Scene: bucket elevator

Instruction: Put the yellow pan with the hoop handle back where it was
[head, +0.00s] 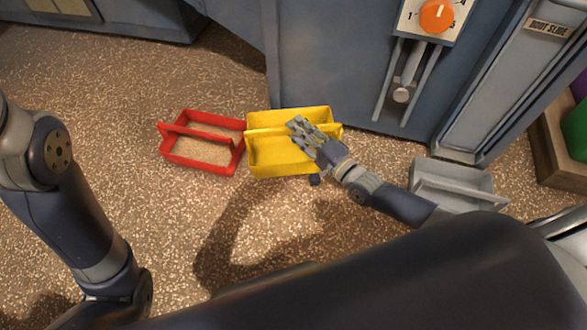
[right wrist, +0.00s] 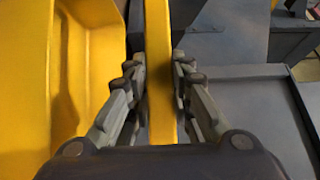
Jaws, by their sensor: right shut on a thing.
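The yellow pan (head: 270,152) with its hoop handle shows in the middle of the head view, just right of the red pan. My right gripper (head: 300,129) is at the right part of the yellow pan and shut on its handle. In the right wrist view, the yellow handle bar (right wrist: 160,75) runs between the two fingers (right wrist: 160,100), with the pan's yellow wall (right wrist: 25,80) to the left. I cannot tell whether the pan rests on the floor or is held just above it. My left gripper is not in view; only my left arm shows.
A grey pan (head: 487,184) stands at the right. The grey machine housing (head: 330,65) with an orange dial (head: 437,15) rises behind. Speckled floor is clear in front.

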